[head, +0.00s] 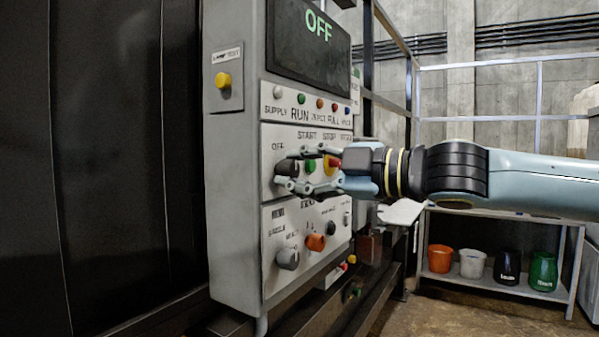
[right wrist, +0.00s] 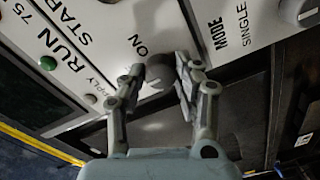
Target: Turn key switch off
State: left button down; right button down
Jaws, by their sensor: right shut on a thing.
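The grey control panel (head: 255,200) stands left of centre in the head view, and its dark display (head: 300,50) reads "OFF". The key switch (head: 291,166) is a dark knob at the left of the middle row, by an "OFF" label. My right gripper (head: 284,177) reaches in from the right and is shut on the key switch. In the right wrist view the dark knob (right wrist: 160,70) sits between the two fingers, just below an "ON" label. The fingers partly hide it. My left gripper is not in view.
Green, yellow and red buttons (head: 334,163) sit close beside the gripper. A yellow button (head: 222,80) is on the panel's side box. A shelf (head: 500,283) with several buckets stands at the right.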

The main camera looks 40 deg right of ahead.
jog(key=shift+f, duration=0.1)
jog(key=c, duration=0.9)
grip_release()
jog(key=shift+c, duration=0.2)
